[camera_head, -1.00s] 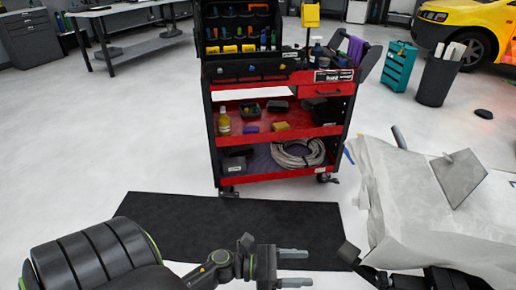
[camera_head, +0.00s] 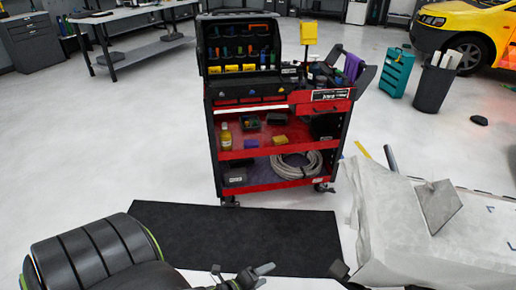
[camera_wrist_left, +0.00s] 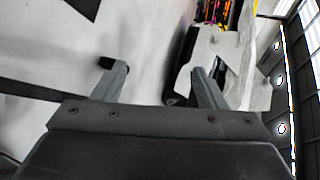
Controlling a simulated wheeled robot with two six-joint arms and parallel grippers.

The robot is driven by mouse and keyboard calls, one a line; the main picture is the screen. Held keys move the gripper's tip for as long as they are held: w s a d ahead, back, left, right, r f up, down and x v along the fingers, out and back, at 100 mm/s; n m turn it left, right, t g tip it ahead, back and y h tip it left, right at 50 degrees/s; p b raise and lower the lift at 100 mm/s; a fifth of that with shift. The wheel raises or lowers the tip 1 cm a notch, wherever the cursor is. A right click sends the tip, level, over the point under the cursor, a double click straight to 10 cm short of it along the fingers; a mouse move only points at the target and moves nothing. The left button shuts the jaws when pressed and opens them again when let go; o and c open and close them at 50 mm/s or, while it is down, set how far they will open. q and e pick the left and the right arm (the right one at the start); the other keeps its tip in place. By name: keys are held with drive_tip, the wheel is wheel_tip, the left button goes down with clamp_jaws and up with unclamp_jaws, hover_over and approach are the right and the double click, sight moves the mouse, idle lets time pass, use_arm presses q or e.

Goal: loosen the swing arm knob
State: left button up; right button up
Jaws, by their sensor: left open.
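I cannot make out the swing arm knob in either view. My left gripper (camera_head: 266,276) is low in the head view, in front of the black floor mat, with its two fingers apart. In the left wrist view its fingers (camera_wrist_left: 152,68) stand wide apart with only floor between them, so it is open and empty. A small dark part (camera_head: 340,269) shows at the bottom edge, right of the left gripper; I cannot tell what it belongs to. My right gripper's fingers do not show.
A white-covered work surface (camera_head: 385,225) with a grey square panel (camera_head: 438,205) is at the right. A grey rod (camera_head: 390,158) stands up behind it. A red and black tool cart (camera_head: 268,185) stands beyond the black mat (camera_head: 235,228).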

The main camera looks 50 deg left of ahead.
use_arm(q)
drive_tip(key=shift+s+a+f+n+g+y+p, duration=0.4)
drive_tip(key=shift+s+f+n, duration=0.3)
drive_tip(key=shift+n, duration=0.4)
